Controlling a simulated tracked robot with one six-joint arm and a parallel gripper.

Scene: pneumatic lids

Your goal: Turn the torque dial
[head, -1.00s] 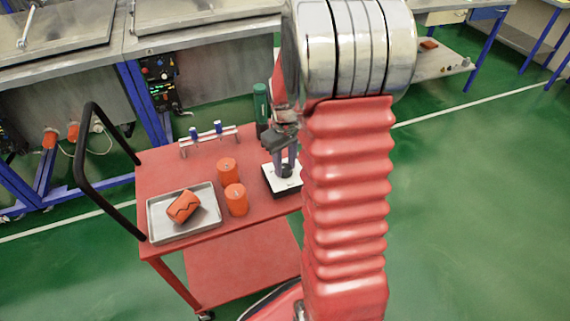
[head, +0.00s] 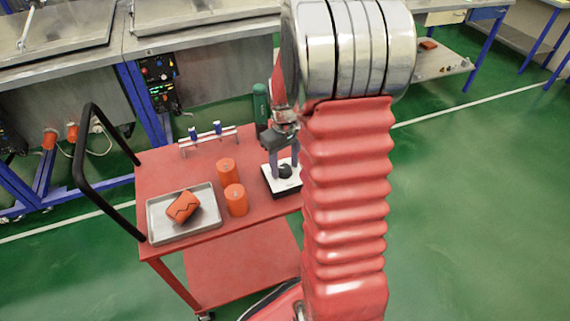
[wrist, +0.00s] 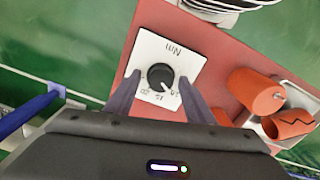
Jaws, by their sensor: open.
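The torque dial is a black round knob (wrist: 160,76) on a white plate (wrist: 178,50) with printed marks, on top of a dark box. In the head view the plate (head: 290,184) lies at the right part of the red cart top, beside my arm, with the knob (head: 285,171) partly visible. My gripper (wrist: 160,84) is open, its two grey fingers on either side of the knob in the wrist view. In the head view my gripper (head: 284,166) points down just above the plate. I cannot tell whether the fingers touch the knob.
Two orange cylinders (head: 236,200) stand left of the plate. Behind are a small rack (head: 207,140) with blue parts and a green bottle (head: 261,105). A black handle (head: 82,160) rises at the cart's left.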

